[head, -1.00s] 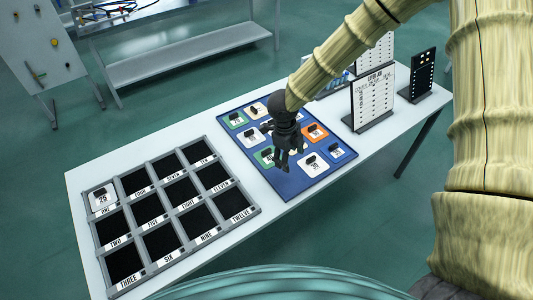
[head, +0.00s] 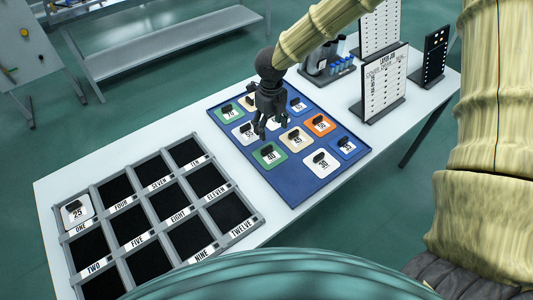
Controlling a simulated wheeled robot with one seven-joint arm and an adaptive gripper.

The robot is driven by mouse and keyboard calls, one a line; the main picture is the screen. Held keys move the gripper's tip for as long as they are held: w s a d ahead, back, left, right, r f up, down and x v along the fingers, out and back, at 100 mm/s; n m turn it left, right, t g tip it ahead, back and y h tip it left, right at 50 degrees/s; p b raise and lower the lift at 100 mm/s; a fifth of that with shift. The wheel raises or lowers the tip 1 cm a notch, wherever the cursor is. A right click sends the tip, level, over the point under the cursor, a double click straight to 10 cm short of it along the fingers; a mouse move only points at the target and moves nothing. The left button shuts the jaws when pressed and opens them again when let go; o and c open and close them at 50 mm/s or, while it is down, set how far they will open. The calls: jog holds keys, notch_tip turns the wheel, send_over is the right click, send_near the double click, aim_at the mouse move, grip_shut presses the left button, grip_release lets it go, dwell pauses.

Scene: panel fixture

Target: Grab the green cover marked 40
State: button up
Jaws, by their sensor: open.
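The green cover marked 40 (head: 269,155) lies on the blue tray (head: 290,192), near the tray's left edge, with a dark knob on top. My gripper (head: 265,132) hangs open and empty over the tray, just behind and above the green cover in the head view. It seems to be apart from the cover, though the exact height is hard to tell. Another green cover (head: 228,111) lies at the tray's far left corner; its number is hard to read.
Several other covers share the tray, including an orange one (head: 319,124) and a white one marked 30 (head: 321,160). A grey grid of labelled compartments (head: 152,181) stands at left, with a white cover marked 25 (head: 76,212) in ONE. Sign boards (head: 384,85) stand at right.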

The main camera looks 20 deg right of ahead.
jog(key=f, duration=0.1)
jog(key=p, duration=0.1)
send_over(267, 148)
jog(key=shift+s+d+f, duration=0.1)
jog(key=shift+d+f, duration=0.1)
jog(key=shift+f, duration=1.2)
jog(key=shift+s+d+f, duration=0.1)
jog(key=shift+d+f, duration=0.05)
jog(key=shift+f, duration=1.2)
jog(key=shift+w+a+f+p, duration=0.1)
jog(key=shift+a+f+p, duration=0.1)
jog(key=shift+f+p, duration=0.6)
jog(key=shift+w+a+f+p, duration=0.15)
jog(key=shift+f+p, duration=0.1)
jog(key=shift+f, duration=1.5)
jog(key=c, duration=1.1)
